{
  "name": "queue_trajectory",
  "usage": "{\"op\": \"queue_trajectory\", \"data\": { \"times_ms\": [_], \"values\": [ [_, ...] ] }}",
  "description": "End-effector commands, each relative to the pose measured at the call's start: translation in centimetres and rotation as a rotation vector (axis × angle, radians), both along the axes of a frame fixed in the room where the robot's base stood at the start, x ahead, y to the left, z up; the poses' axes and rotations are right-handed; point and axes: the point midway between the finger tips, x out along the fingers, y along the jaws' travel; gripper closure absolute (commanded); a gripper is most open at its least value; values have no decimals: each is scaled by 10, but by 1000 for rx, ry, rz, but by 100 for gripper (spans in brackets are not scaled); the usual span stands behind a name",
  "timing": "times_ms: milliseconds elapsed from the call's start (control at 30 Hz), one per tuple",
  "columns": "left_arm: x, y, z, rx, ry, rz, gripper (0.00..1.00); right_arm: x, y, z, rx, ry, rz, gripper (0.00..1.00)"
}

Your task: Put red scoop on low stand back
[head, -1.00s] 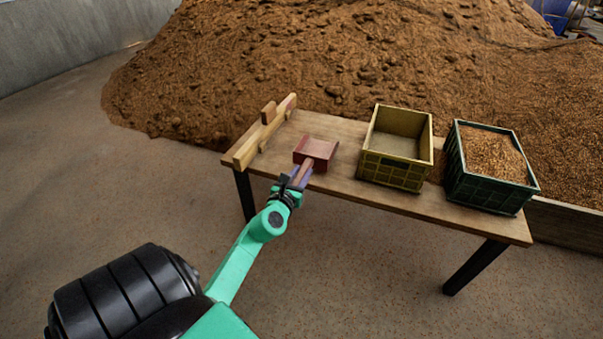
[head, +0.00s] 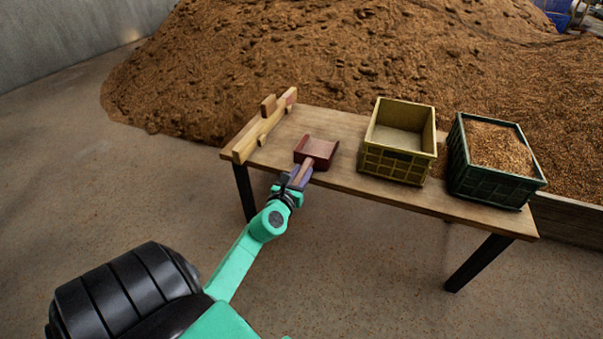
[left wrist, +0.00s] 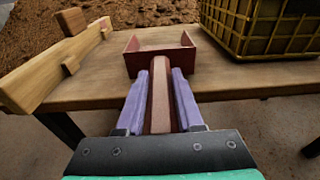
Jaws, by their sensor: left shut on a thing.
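The red scoop (head: 316,151) is at the left part of the wooden table, its open pan facing away from me and its handle toward me. My left gripper (head: 297,176) is shut on the scoop's handle at the table's front edge. In the left wrist view the red scoop (left wrist: 159,54) shows ahead, with its handle between the purple fingers of my left gripper (left wrist: 160,88). I cannot tell whether the pan touches the tabletop. The low wooden stand (head: 262,131) lies along the table's left end, left of the scoop; it also shows in the left wrist view (left wrist: 52,68). My right gripper is not in view.
A yellow crate (head: 393,163), with no grain showing in it, stands right of the scoop on the table (head: 345,127). A green crate (head: 490,188) full of grain stands further right. A large grain heap (head: 300,55) rises behind. Bare tabletop lies between stand and scoop.

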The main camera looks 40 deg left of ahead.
Motion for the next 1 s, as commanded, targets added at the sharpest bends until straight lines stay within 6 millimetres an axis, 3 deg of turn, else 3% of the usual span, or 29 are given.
{"op": "queue_trajectory", "data": {
  "times_ms": [667, 700, 767, 1000],
  "values": [
    [-1, 0, -7, 1, -2, 1, 100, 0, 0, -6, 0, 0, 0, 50],
    [-1, 0, -6, 1, -2, 1, 49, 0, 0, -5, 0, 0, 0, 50],
    [-1, 0, -6, 1, -2, 1, 29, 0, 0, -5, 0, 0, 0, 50],
    [-1, 0, -7, 0, 2, 0, 29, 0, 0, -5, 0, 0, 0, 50]
  ]
}}
